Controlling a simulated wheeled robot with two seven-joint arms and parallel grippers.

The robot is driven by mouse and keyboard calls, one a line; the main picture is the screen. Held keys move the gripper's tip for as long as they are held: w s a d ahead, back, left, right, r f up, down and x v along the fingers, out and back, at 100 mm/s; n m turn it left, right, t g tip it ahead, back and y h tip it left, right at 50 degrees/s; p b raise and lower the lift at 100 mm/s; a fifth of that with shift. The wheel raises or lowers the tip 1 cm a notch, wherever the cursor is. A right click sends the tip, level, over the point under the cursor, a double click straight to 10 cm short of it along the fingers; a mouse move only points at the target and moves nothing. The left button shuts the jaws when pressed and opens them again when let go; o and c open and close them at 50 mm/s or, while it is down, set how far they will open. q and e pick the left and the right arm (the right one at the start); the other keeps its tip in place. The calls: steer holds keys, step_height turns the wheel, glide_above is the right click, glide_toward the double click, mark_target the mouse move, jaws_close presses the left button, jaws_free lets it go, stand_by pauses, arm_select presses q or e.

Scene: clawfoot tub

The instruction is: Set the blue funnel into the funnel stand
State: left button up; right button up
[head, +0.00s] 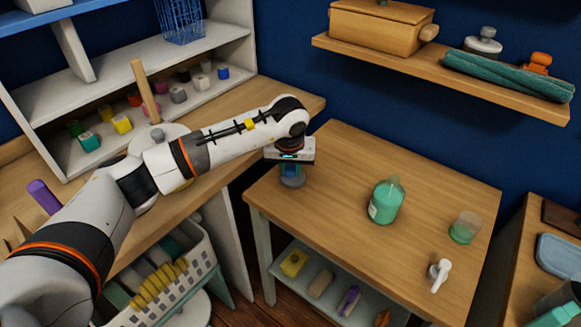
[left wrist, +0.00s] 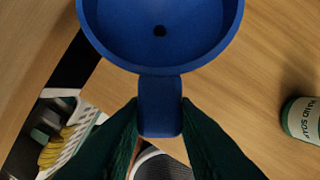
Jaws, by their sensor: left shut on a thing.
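My left gripper (head: 291,164) is over the near left corner of the wooden table. It is shut on the tab handle of the blue funnel (left wrist: 160,52). In the left wrist view the funnel's round bowl opens toward the camera, with a dark hole in its middle. In the head view the gripper mostly hides the funnel. My right gripper is not in view.
A lower shelf (head: 325,290) holds several small items. A white basket (head: 185,278) is at left.

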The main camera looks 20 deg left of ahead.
arm_select(q)
steer(key=shift+s+f, duration=0.1)
steer(key=shift+f, duration=0.1)
steer(key=o, duration=1)
steer(key=shift+c, duration=0.6)
steer(key=shift+c, duration=0.6)
steer(key=p+v, duration=0.3)
steer(key=v, duration=0.4)
stand_by(0.4)
stand_by(0.3)
